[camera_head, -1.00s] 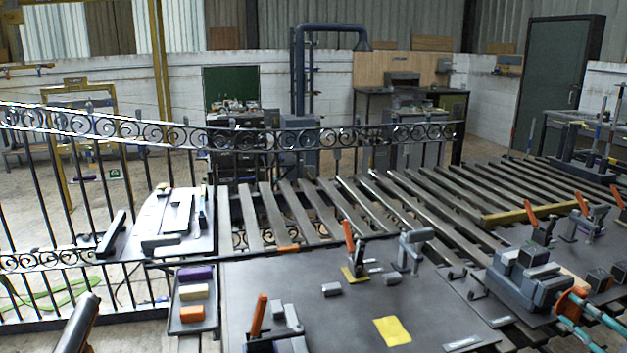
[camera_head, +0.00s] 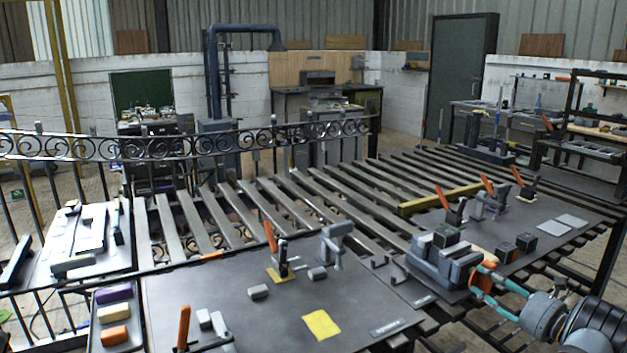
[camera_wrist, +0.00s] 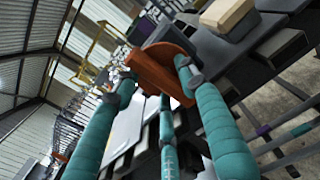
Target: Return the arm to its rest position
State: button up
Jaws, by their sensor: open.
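My gripper (camera_head: 481,281) is at the right of the head view, its teal fingers reaching in from the lower right beside a grey vice-like block (camera_head: 440,262). In the wrist view the teal fingers of my gripper (camera_wrist: 160,82) run up to an orange-brown part at their tips. I cannot tell whether that part belongs to the fingers. The fingers are apart, and I see no workpiece held. My grey arm (camera_head: 560,318) enters at the lower right corner. Whether the fingertips touch the block is unclear.
A dark bench plate (camera_head: 225,290) carries orange-handled clamps and a yellow square (camera_head: 321,324). A slatted rack (camera_head: 300,215) and a scrollwork gate rail (camera_head: 190,143) lie behind. Small dark cubes (camera_head: 504,252) stand near my fingers. A tray (camera_head: 103,297) of coloured blocks is at left.

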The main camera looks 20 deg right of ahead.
jog(key=shift+w+f+n+b, duration=0.4)
jog(key=shift+w+b, duration=0.1)
jog(key=shift+b, duration=0.25)
jog(key=shift+n+b, duration=0.45)
jog(key=shift+n, duration=0.25)
jog(key=shift+s+r+n+b, duration=0.15)
jog(key=shift+n+b, duration=0.35)
jog(key=shift+n, duration=0.6)
jog(key=shift+r, duration=0.1)
